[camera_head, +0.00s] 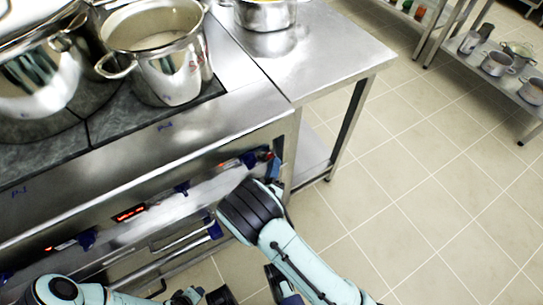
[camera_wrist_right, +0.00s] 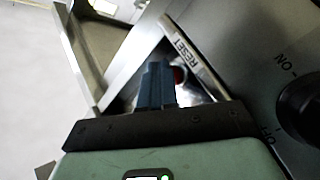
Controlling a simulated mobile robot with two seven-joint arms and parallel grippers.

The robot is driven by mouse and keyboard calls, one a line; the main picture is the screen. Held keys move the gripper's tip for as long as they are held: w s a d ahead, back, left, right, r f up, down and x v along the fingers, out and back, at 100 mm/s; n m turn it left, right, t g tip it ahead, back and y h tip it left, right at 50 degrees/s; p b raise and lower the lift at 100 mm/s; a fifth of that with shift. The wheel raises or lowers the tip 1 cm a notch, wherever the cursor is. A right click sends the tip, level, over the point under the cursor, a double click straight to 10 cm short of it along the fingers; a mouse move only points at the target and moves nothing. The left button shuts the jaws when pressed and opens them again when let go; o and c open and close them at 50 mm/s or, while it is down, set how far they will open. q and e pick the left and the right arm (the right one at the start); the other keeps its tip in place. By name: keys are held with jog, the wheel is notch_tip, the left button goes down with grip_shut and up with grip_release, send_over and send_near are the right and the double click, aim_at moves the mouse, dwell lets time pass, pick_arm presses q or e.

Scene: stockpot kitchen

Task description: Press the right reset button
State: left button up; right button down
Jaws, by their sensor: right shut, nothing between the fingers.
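The right reset button (camera_wrist_right: 180,76) is a small red spot below the slanted RESET label (camera_wrist_right: 188,54) in the right wrist view, partly hidden behind my fingers. In the head view a red spot (camera_head: 268,156) shows near the right end of the stove's front panel. My right gripper (camera_wrist_right: 155,72) is shut and empty, its blue fingertips pointing at the panel just beside the button. It also shows in the head view (camera_head: 274,168), mostly hidden by my wrist. I cannot tell whether the fingertips touch the button. My left arm is low at the left; its gripper does not clearly show.
A dark knob (camera_wrist_right: 306,104) with ON and OFF marks sits right of the button. The stove front has blue knobs (camera_head: 182,188) and a red display (camera_head: 130,213). A large pot (camera_head: 165,60) stands on the cooktop.

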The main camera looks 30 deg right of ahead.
jog(key=shift+s, duration=0.6)
jog(key=s+p, duration=0.2)
jog(key=s, duration=0.3)
jog(key=shift+d, duration=0.2)
dwell(0.6)
